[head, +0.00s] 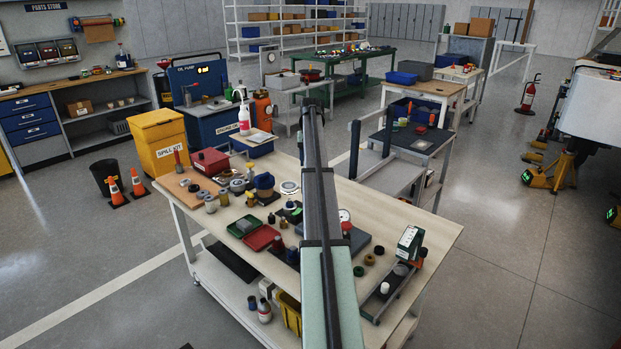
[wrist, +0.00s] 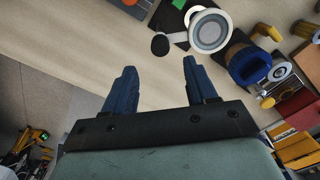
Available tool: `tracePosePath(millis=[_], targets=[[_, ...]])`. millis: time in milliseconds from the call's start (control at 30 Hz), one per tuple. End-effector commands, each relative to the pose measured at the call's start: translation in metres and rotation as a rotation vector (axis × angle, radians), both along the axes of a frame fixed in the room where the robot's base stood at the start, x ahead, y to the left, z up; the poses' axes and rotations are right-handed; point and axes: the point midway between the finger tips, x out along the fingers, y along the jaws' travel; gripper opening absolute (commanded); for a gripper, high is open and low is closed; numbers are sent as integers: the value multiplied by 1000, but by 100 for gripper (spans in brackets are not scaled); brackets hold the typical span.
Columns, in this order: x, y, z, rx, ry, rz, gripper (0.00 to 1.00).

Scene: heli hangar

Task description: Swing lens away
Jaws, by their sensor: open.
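A round lens in a wide white rim (wrist: 210,31) shows at the top of the wrist view. A short arm with a dark knob (wrist: 160,45) sits at its left. Under it is a dark base with a green patch (wrist: 195,14). In the head view the white-rimmed disc (head: 289,187), which seems to be this lens, lies left of my arm, above the dark base (head: 291,210). My gripper (wrist: 158,66) is open and empty, its blue fingers just below the knob and lens in the wrist view. My gripper cannot be made out in the head view.
The pale workbench (head: 420,222) is crowded. A blue cup (head: 264,181) stands beside the lens. A red tray (head: 262,238), a green tray (head: 243,226) and a boxed item (head: 410,242) are also on it. Bare tabletop shows at the right edge.

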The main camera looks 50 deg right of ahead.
Motion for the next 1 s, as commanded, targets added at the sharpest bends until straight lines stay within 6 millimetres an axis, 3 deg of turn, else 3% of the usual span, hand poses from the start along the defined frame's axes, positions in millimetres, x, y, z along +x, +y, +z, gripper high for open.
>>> tracePosePath(millis=[200,400,600,933,1000], targets=[[0,1,-39,1,1,0,57],[0,0,-64,1,1,1,57],[0,0,-77,-1,-1,1,57],[0,0,-79,-1,-1,1,57],[0,0,-79,-1,-1,1,51]])
